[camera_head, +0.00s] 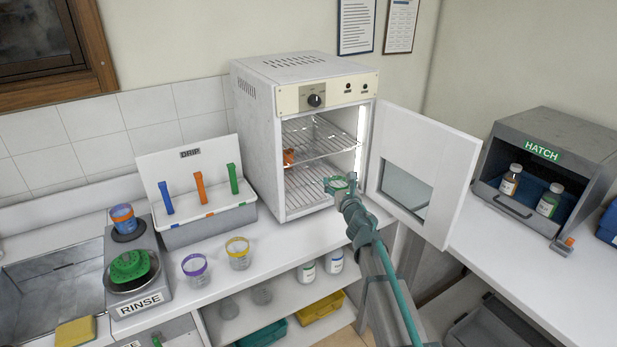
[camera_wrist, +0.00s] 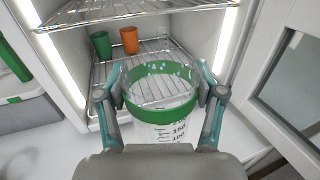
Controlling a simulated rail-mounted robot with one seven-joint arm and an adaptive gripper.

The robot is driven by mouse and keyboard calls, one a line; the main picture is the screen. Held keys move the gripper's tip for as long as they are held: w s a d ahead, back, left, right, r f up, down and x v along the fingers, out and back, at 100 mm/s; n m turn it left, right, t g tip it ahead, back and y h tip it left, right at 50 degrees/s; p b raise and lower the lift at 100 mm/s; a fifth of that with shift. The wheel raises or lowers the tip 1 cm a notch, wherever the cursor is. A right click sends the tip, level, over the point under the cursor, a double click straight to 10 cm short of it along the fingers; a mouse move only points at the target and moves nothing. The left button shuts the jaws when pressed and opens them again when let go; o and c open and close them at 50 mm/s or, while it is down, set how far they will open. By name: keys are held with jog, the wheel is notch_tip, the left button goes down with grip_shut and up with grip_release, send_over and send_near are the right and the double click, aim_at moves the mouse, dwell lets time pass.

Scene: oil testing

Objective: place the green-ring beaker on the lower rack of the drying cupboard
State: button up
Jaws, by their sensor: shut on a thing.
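The green-ring beaker (camera_wrist: 160,105) is clear, with a green band at its rim and volume marks; droplets show inside. My gripper (camera_wrist: 160,88) is shut on it, one finger on each side of the band. In the head view my gripper (camera_head: 340,184) and the beaker are at the open front of the drying cupboard (camera_head: 262,140). The cupboard has an upper rack (camera_head: 315,140) and a lower rack (camera_head: 305,185). In the wrist view the lower rack (camera_wrist: 150,55) lies just beyond the beaker. A green cup (camera_wrist: 101,45) and an orange cup (camera_wrist: 129,40) stand at its back left.
The cupboard door (camera_head: 420,165) stands open to the right. A drip stand (camera_head: 195,180) with coloured pegs is to the left. Purple-ring (camera_head: 196,268) and yellow-ring (camera_head: 238,252) beakers stand on the counter. A hatch box (camera_head: 545,160) with bottles is at the right.

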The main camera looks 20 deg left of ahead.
jog(key=w+a, duration=1)
jog(key=a, duration=0.3)
jog(key=shift+a+f+b, duration=0.15)
jog(key=shift+f+b, duration=1.05)
jog(key=shift+f, duration=0.3)
jog(key=shift+a+f+b, duration=0.15)
jog(key=shift+f+b, duration=1)
jog(key=shift+f, duration=0.75)
jog(key=shift+w+a+f, duration=0.1)
jog(key=shift+a, duration=0.1)
jog(key=shift+f+b, duration=0.2)
jog(key=shift+b, duration=0.15)
jog(key=o, duration=1.2)
